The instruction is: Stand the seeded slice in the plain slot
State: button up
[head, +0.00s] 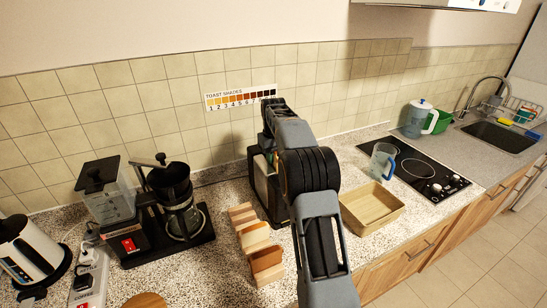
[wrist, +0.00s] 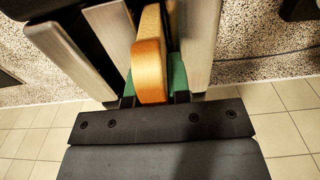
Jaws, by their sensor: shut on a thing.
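In the wrist view my gripper (wrist: 153,84) has a green pad on each side of a bread slice (wrist: 150,65) and is shut on it. The slice is edge-on, with a golden-brown crust; I cannot make out seeds. It lines up between the brushed-metal walls of the toaster (wrist: 200,45). I cannot tell how deep it is in a slot, or see slot markings. In the head view the dark toaster (head: 256,178) is partly behind my arm, and my gripper and the held slice are hidden.
A wooden rack (head: 265,262) with upright slices or dividers stands left of my arm. A coffee maker (head: 183,205) is farther left. A tan basket (head: 372,206), a clear jug (head: 382,160) and a black hob (head: 425,165) are to the right.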

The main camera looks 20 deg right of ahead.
jog(key=shift+s+f, duration=0.2)
jog(key=shift+f, duration=0.65)
jog(key=o, duration=0.6)
jog(key=shift+o, duration=0.9)
notch_tip(320, 180, up, 16)
jog(key=p, duration=0.2)
jog(key=shift+f, duration=0.25)
